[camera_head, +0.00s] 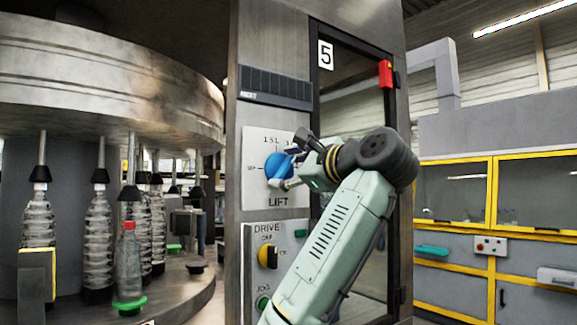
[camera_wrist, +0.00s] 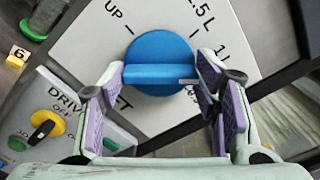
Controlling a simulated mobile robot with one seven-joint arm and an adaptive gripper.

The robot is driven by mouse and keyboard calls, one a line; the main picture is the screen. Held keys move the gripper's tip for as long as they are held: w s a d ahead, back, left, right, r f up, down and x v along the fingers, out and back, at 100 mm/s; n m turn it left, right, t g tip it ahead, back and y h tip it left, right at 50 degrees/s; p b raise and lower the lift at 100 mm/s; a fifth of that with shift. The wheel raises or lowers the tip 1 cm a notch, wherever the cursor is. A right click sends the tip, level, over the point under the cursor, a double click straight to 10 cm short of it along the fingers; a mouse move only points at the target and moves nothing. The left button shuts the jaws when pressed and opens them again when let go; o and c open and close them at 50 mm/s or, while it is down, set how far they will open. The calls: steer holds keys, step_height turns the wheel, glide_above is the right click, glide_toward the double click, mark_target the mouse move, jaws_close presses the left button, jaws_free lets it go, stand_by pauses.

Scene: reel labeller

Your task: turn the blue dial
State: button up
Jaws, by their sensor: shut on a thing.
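The blue dial (camera_head: 278,165) is on a pale panel marked LIFT, on the front of a grey metal column. In the wrist view, the dial (camera_wrist: 158,62) is a round knob with a raised bar across it. The bar lies level in that view, with a white mark at its right end. UP is printed to the upper left and 1.5 L to the upper right; fingers hide part of the lettering. My gripper (camera_wrist: 163,88) has one purple-padded finger at each end of the bar and is shut on it. In the head view my gripper (camera_head: 291,170) covers the dial's right side.
Below is a DRIVE panel with a yellow knob (camera_head: 268,256) and a green button (camera_head: 263,302). A red latch (camera_head: 386,73) is on the door at right. A carousel with bottles (camera_head: 128,262) stands left; yellow-framed cabinets (camera_head: 455,190) stand right.

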steer(key=m+p, duration=0.1)
steer(key=m, duration=0.3)
steer(key=shift+r+m, duration=0.15)
steer(key=shift+m, duration=0.15)
steer(key=shift+m+p, duration=0.65)
steer(key=shift+m, duration=1.25)
steer(key=o, duration=1.1)
steer(key=shift+o, duration=0.2)
steer(key=v, duration=0.7)
steer(key=shift+s, duration=0.2)
